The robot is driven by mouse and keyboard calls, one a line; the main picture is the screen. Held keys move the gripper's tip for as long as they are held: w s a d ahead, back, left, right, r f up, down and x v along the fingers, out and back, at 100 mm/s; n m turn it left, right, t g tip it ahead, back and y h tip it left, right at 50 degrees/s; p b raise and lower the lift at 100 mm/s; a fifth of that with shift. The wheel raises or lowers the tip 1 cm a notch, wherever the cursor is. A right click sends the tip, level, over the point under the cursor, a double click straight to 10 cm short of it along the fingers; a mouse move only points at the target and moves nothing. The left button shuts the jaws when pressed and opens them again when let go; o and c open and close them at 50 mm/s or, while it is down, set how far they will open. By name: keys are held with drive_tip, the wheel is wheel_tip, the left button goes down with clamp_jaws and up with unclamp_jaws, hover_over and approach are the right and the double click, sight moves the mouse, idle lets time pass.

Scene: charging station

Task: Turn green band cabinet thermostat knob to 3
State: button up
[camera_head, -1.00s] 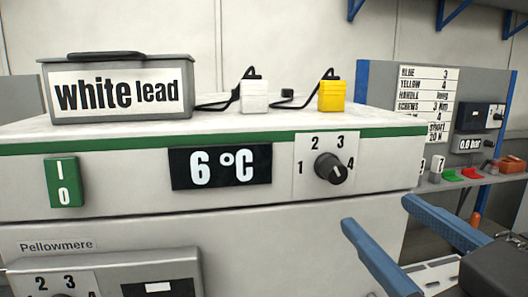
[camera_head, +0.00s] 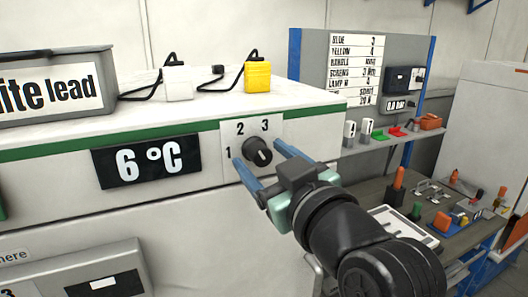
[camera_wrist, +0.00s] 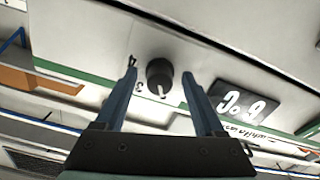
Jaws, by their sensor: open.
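The green band cabinet (camera_head: 190,202) is white, with a green stripe (camera_head: 60,147) along its upper front. Its thermostat knob (camera_head: 258,152) is black with a pale mark, on a light plate at the right end of the front. Numbers 1, 2 and 3 show around it in the head view; the 4 is hidden behind my gripper. I cannot tell for sure which number the mark points to. The display (camera_head: 147,160) left of the knob reads 6 °C. My gripper (camera_head: 259,155) is open, its blue fingers either side of the knob; the wrist view shows the knob (camera_wrist: 159,73) between the fingertips, with visible gaps.
A lower unit (camera_head: 105,272) with its own dial plate sits below the cabinet front. A white lead box (camera_head: 52,88), a white plug (camera_head: 177,84) and a yellow plug (camera_head: 257,77) stand on top. A bench (camera_head: 445,205) with tools is at the right.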

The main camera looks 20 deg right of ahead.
clamp_jaws()
idle(0.4)
drive_tip(key=shift+r+m, duration=0.1)
drive_tip(key=shift+m, duration=0.3)
drive_tip(key=m+p, duration=0.2)
drive_tip(key=m, duration=0.2)
drive_tip(key=shift+a+r+m+p, duration=0.1)
drive_tip(key=shift+m+p, duration=0.2)
drive_tip(key=shift+m, duration=0.1)
drive_tip(key=m+p, duration=0.3)
drive_tip(key=m, duration=0.3)
idle(0.3)
unclamp_jaws()
